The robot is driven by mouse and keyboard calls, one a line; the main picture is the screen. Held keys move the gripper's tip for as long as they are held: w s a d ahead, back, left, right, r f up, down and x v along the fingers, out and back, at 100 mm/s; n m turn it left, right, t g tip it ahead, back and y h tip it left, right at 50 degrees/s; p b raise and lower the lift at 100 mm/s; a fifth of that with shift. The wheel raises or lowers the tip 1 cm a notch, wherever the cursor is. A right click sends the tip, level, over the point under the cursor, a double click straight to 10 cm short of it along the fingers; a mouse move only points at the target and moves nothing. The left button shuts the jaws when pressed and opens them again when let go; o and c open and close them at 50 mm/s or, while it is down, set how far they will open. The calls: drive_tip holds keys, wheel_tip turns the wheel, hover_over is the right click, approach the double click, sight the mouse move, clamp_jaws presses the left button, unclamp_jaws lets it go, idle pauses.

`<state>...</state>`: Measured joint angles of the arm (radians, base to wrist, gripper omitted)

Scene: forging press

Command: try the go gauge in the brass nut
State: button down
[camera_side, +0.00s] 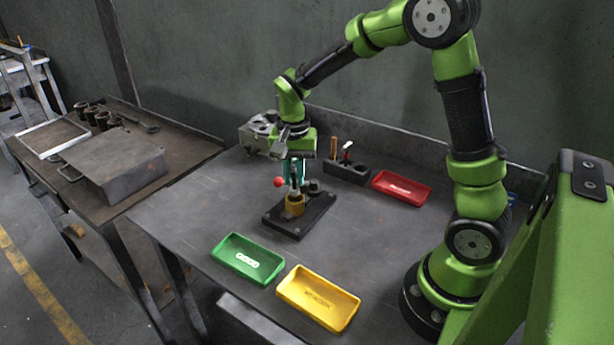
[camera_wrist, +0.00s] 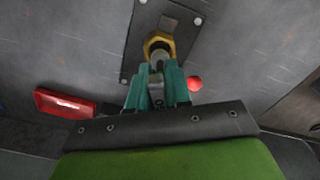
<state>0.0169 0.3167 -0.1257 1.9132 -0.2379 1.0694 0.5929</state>
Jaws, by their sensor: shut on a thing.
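The brass nut (camera_side: 295,207) sits upright in the black fixture (camera_side: 290,226) on the bench; it also shows in the wrist view (camera_wrist: 150,46). My gripper (camera_side: 294,178) points down over the nut, its teal fingers (camera_wrist: 156,88) shut on the grey gauge (camera_wrist: 158,60). The gauge's lower end is at the nut's opening and lines up with it in the wrist view. I cannot tell how far, if at all, it is inside.
A red ball (camera_side: 279,182) is just left of my fingers. A dark rack (camera_side: 346,171) with upright tools stands behind. A red tray (camera_side: 401,188) is right; green (camera_side: 248,259) and yellow (camera_side: 318,298) trays are in front. The left of the bench is clear.

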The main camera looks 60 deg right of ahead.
sight(294, 162)
drive_tip(key=shift+r, duration=0.15)
drive_tip(key=shift+r, duration=2)
